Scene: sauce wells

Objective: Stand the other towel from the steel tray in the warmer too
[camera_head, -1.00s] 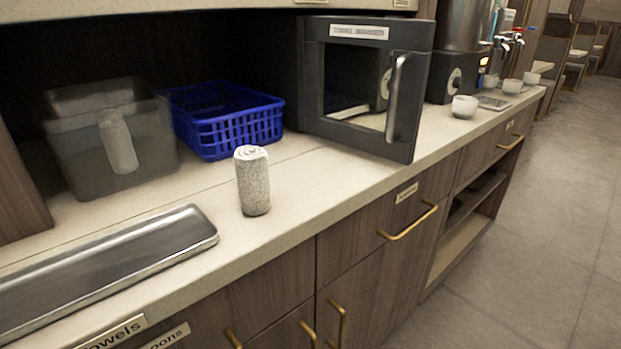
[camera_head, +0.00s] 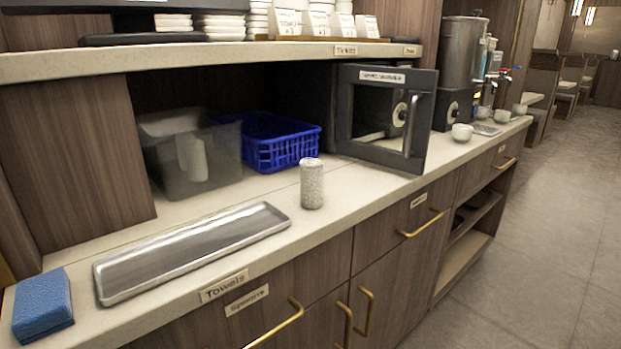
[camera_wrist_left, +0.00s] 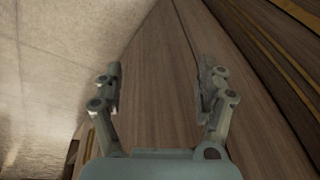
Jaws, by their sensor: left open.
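A pale, speckled rolled towel (camera_head: 312,183) stands upright on the counter, just right of the steel tray (camera_head: 130,281). The long, shallow tray lies empty. The dark towel warmer has its windowed door (camera_head: 420,135) swung out over the counter, its handle at the right. A knob shows through the window; the inside is mostly hidden. My left gripper (camera_wrist_left: 158,88) is open and empty in the left wrist view, over wood cabinet fronts, with no towel in that view. Neither gripper shows in the head view.
A blue basket (camera_head: 285,152) and a grey see-through bin (camera_head: 225,165) with a pale upright shape stand behind the towel. A blue block (camera_head: 42,305) lies at the counter's left end. The shelf (camera_head: 250,58) overhangs the back. White cups (camera_head: 462,132) stand beyond the warmer.

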